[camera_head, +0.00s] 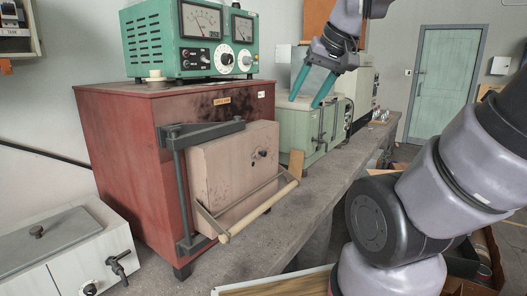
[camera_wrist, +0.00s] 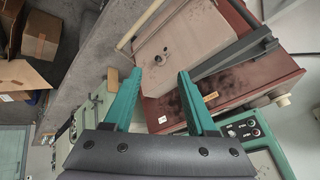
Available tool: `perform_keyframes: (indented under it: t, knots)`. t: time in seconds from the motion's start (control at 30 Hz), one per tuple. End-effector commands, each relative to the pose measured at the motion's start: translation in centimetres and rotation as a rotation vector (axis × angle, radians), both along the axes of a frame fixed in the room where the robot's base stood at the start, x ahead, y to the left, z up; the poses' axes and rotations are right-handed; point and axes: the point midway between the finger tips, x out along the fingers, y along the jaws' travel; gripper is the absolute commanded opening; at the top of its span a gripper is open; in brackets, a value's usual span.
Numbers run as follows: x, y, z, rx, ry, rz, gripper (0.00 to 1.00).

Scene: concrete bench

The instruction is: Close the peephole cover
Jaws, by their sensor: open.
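The red furnace (camera_head: 130,150) stands on the bench with its pale square door (camera_head: 225,170) shut against the front. A small dark fitting (camera_head: 262,153), which looks like the peephole cover, sits at the upper right of the door. It also shows as a dark spot (camera_wrist: 160,59) on the door in the wrist view, between the fingertips in the picture. Whether the cover is open or shut is too small to tell. My gripper (camera_head: 304,103) is open and empty, teal fingers pointing down, above and right of the furnace, apart from the door. Its fingers frame the door in the wrist view (camera_wrist: 159,73).
A handle bar (camera_head: 258,212) juts from the door, and a dark hinge frame (camera_head: 180,180) runs along its left. A green meter box (camera_head: 190,40) stands on the furnace. A green cabinet (camera_head: 308,128) is to the right. The front bench strip (camera_head: 330,195) is mostly clear.

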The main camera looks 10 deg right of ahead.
Motion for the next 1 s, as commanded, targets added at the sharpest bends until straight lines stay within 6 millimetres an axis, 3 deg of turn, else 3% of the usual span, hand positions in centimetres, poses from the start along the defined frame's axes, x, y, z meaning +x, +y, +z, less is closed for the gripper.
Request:
perform_keyframes:
  t: [0.27, 0.5, 0.7, 0.87, 1.0]
  knots:
    - [10.2, 0.4, -2.8, -0.146, 0.051, 0.419, 0.57]
    - [17.5, 0.6, -7.7, -0.249, 0.052, 0.746, 0.57]
    - [20.1, 0.7, -10.1, -0.291, 0.044, 0.877, 0.57]
    - [20.6, 1.0, -11.3, -0.295, 0.044, 0.896, 0.57]
    - [21.1, 1.7, -13.5, -0.294, 0.045, 0.895, 0.57]
